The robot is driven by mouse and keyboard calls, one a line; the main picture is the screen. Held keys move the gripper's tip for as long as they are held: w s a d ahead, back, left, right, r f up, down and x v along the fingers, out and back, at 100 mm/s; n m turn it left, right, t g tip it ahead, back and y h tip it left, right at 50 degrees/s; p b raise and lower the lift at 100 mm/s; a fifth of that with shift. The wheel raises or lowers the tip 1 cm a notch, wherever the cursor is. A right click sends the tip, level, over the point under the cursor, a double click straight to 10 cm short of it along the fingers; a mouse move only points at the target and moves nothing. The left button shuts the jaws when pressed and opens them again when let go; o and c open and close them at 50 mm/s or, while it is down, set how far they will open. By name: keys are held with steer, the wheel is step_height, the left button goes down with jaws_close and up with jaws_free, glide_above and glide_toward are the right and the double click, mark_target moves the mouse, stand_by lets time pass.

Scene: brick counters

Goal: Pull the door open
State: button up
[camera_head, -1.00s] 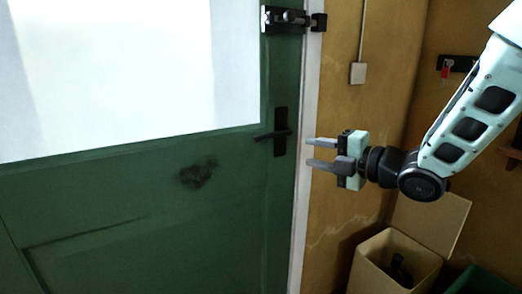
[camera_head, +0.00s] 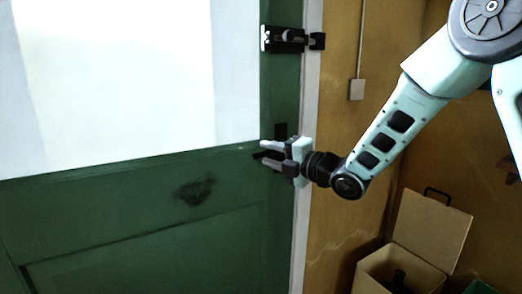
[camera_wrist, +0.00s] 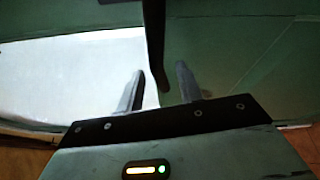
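The green door (camera_head: 130,235) with a large white pane fills the left of the head view and looks shut against its white frame. Its black lever handle (camera_head: 262,155) is at the right edge, partly hidden by my gripper (camera_head: 268,151). In the wrist view the handle (camera_wrist: 156,50) hangs between the two fingers of my gripper (camera_wrist: 160,84). The fingers are apart, with a visible gap on both sides of the handle. A black latch (camera_head: 290,39) is fixed higher on the door and frame.
An ochre wall (camera_head: 335,185) with a small switch box (camera_head: 356,90) stands right of the frame. A cream bin (camera_head: 370,278) with its lid raised is on the floor at the lower right, below my arm.

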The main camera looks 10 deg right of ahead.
steer(key=shift+x, duration=1.7)
jaws_close()
steer(key=shift+f, duration=0.15)
